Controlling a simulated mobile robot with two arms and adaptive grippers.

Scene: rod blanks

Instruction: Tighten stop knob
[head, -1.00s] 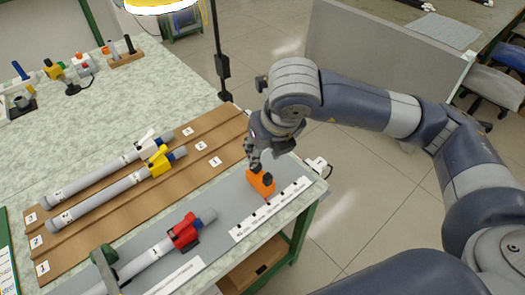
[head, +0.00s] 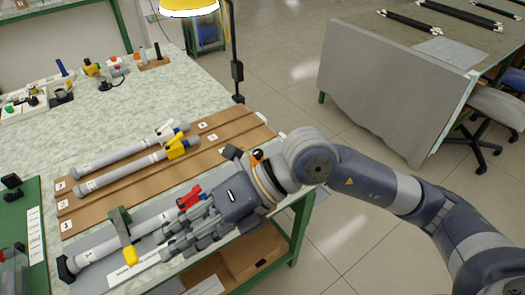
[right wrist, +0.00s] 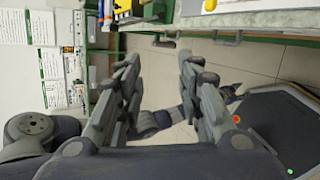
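An orange block (head: 257,155) just shows above my right wrist, probably the stop; the wrist hides most of it, and I cannot make out its knob. My right gripper (head: 176,228) reaches left over the grey fixture (head: 145,225), beside the rod with the red fitting (head: 189,197). In the right wrist view, its two fingers (right wrist: 158,65) are wide apart with nothing between them. A grey rod blank (head: 97,248) lies in the fixture under a green clamp (head: 121,222) with a yellow tip. My left gripper is out of view.
Two rods with white (head: 165,131) and yellow fittings (head: 177,147) lie on the brown grooved board (head: 235,125). Small tools stand at the back left of the bench. A green board (head: 35,270) is at the left edge. Open floor lies to the right.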

